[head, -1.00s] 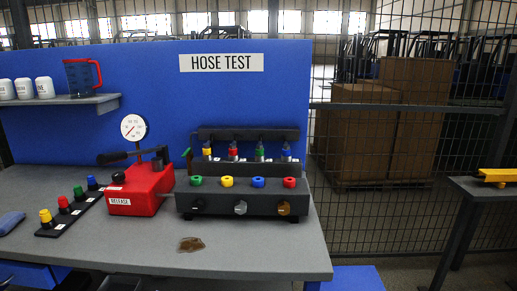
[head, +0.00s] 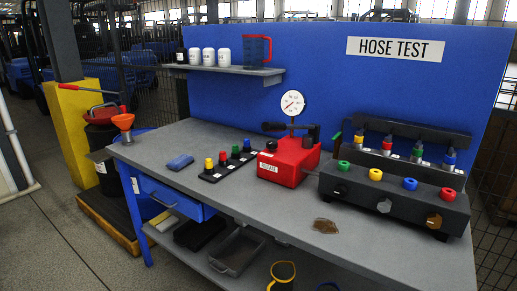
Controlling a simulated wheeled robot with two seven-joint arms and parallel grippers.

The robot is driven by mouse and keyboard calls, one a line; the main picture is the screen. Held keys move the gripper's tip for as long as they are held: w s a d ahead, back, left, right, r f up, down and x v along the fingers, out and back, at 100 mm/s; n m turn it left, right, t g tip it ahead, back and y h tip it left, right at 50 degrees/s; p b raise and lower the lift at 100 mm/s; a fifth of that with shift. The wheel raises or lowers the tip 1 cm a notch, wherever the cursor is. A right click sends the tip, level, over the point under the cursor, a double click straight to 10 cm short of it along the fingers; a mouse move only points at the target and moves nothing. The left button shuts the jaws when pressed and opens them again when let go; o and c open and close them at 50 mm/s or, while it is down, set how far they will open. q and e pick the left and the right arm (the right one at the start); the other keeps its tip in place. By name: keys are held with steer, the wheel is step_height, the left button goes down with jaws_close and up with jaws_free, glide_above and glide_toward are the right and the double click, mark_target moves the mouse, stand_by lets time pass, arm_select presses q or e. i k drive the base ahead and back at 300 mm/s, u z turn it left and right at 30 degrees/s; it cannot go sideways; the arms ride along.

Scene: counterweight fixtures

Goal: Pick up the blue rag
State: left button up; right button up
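The blue rag (head: 180,162) lies folded and flat on the grey workbench (head: 150,146), left of the black strip of coloured caps (head: 228,162). Nothing covers it. Neither of my grippers shows in the head view.
A red pump with a gauge (head: 290,160) and a black hose fixture (head: 390,190) stand to the right. A brown stain (head: 325,226) lies near the front edge. A shelf (head: 225,72) holds white containers and a jug. A blue drawer (head: 172,197) sits below the benchtop, partly open.

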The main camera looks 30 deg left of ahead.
mark_target(181, 160)
steer(key=u, duration=1.55)
